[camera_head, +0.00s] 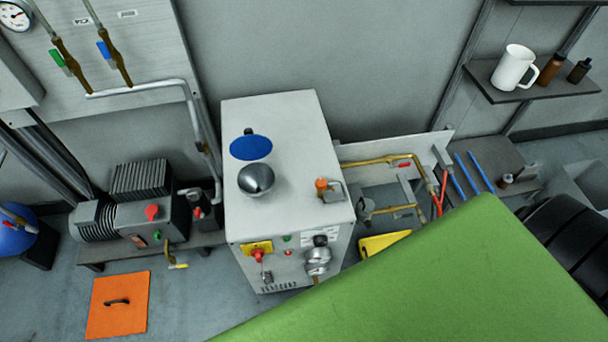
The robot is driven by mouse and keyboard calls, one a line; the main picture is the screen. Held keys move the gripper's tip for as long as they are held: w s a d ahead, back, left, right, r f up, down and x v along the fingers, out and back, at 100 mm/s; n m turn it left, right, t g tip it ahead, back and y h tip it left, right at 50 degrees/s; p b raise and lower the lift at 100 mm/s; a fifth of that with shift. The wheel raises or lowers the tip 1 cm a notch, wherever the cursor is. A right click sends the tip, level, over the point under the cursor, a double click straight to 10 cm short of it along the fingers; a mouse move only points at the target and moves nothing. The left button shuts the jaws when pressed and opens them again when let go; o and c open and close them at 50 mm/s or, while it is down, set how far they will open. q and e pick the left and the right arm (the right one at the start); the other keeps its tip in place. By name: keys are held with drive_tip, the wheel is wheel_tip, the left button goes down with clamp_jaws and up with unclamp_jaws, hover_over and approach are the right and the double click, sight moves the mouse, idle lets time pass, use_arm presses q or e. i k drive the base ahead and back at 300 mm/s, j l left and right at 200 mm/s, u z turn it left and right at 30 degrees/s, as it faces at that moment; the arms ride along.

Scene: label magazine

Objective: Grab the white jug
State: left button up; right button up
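The white jug (514,68) stands upright on a dark wall shelf (483,83) at the upper right. Its handle is on its right side. Two small brown and black bottles (565,69) stand to the right of the jug. Neither of my grippers can be made out in this view, so their distance from the jug cannot be told.
A grey metal cabinet (285,138) with a blue disc and a silver dome stands in the middle. A large green surface (450,285) covers the lower right foreground. A pump unit (135,215) sits at left; an orange floor panel (118,320) lies below it.

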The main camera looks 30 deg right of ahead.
sight(516, 60)
drive_tip(key=z, duration=2.1)
drive_tip(key=i+l+u, duration=0.1)
drive_tip(key=u, duration=0.35)
drive_tip(key=i+l+u, duration=0.1)
drive_tip(key=u, duration=0.3)
drive_tip(key=l+u, duration=0.25)
drive_tip(key=u, duration=0.2)
drive_tip(key=i+l+u, duration=0.1)
drive_tip(key=u, duration=0.3)
drive_tip(key=l, duration=0.1)
